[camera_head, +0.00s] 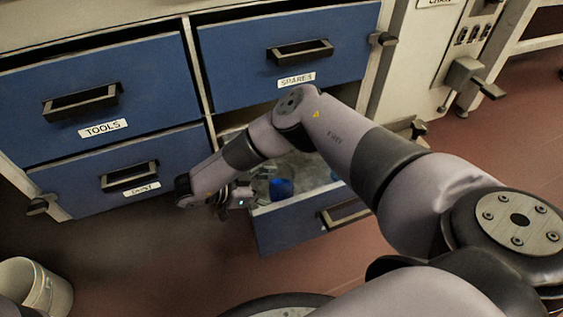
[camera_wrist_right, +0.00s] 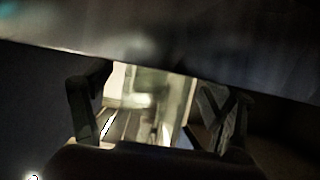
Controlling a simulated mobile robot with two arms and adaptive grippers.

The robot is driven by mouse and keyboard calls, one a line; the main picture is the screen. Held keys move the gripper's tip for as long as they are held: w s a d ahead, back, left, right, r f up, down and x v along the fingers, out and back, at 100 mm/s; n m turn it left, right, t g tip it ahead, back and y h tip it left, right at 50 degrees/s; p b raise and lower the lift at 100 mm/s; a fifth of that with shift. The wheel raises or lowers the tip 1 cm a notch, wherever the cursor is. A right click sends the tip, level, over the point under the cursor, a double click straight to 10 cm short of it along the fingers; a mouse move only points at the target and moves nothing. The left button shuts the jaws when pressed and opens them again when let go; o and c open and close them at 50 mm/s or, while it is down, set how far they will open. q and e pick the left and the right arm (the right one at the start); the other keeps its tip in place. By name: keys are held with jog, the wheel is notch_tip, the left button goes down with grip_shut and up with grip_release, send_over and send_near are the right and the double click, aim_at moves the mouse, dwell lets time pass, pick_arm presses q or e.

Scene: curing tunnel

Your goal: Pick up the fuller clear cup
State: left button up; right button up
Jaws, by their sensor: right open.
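My right gripper (camera_head: 238,196) is at the left side of the open lower drawer (camera_head: 290,222), low against the cabinet. In the right wrist view its two fingers stand wide apart, with the gripper (camera_wrist_right: 157,118) open. A pale, blurred, partly see-through shape (camera_wrist_right: 150,85) shows between and beyond the fingers; I cannot tell whether it is a cup. In the head view, greyish, clear-looking items lie in the drawer, partly hidden by my arm. No clear cup or fill level can be made out. My left gripper is not in view.
A blue object (camera_head: 281,187) sits in the open drawer. The SPARES drawer (camera_head: 290,60) above and the TOOLS drawer (camera_head: 95,105) are shut, as is the lower left drawer (camera_head: 125,172). A whitish bin (camera_head: 50,290) stands at lower left. A dark edge crosses the top of the wrist view.

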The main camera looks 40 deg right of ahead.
jog(key=shift+b+x, duration=0.35)
jog(key=shift+x, duration=0.7)
jog(key=c, duration=1.3)
